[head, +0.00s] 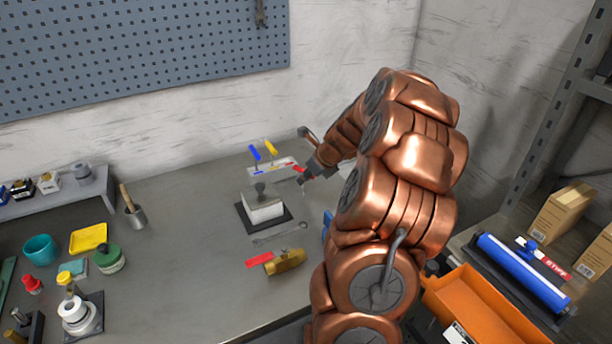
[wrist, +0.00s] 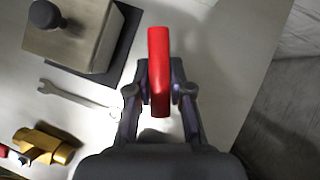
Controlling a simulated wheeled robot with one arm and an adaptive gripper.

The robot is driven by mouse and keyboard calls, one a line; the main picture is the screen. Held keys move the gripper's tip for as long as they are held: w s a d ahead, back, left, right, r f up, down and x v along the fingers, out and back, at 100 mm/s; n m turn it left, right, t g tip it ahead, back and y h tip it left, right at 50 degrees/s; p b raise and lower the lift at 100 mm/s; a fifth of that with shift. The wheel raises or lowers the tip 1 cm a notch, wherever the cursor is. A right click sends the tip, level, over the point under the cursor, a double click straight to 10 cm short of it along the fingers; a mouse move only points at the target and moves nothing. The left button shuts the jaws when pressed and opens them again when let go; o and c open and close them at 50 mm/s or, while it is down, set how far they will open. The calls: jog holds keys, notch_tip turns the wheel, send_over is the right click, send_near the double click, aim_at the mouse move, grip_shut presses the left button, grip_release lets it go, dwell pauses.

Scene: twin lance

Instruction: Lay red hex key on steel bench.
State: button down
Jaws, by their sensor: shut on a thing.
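My gripper (wrist: 160,92) is shut on the red hex key (wrist: 159,62). In the wrist view its red handle sits between the fingers and points away from my palm; any metal shaft is hidden. In the head view my gripper (head: 305,179) is over the back right of the grey steel bench (head: 185,270), with a bit of red (head: 299,169) at its tips. The bench top (wrist: 205,22) lies below the key in the wrist view. I cannot tell how high the key is above it.
A pale holder (head: 284,163) with blue (head: 254,153) and yellow (head: 271,147) handled tools stands just left of my gripper. A metal block (head: 264,207) on a dark plate, a wrench (head: 280,233) and a brass-coloured tool (head: 285,262) lie nearer.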

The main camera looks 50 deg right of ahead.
jog(key=c, duration=1.1)
grip_release()
jog(key=shift+o, duration=0.2)
jog(key=shift+r, duration=0.1)
jog(key=shift+s+r, duration=0.1)
jog(key=shift+r, duration=0.1)
jog(key=b+v, duration=0.2)
jog(key=v, duration=1)
jog(key=s+a+f+n+g+y, duration=0.1)
jog(key=s+a+n+g, duration=0.1)
jog(key=a+n, duration=0.95)
jog(key=s+a+f+n+g+y, duration=0.1)
jog(key=s+a+n+g, duration=0.15)
jog(key=a+n, duration=0.95)
jog(key=s+a+f+n+g+h, duration=0.1)
jog(key=s+a+f+n+g, duration=0.1)
jog(key=s+a+n, duration=0.4)
jog(key=s+a+f+n+g+h, duration=0.1)
jog(key=s+a+n, duration=0.5)
jog(key=s, duration=0.6)
jog(key=a+f+g, duration=0.1)
jog(key=a, duration=0.1)
jog(key=shift+s+a, duration=0.2)
jog(key=shift+a, duration=0.1)
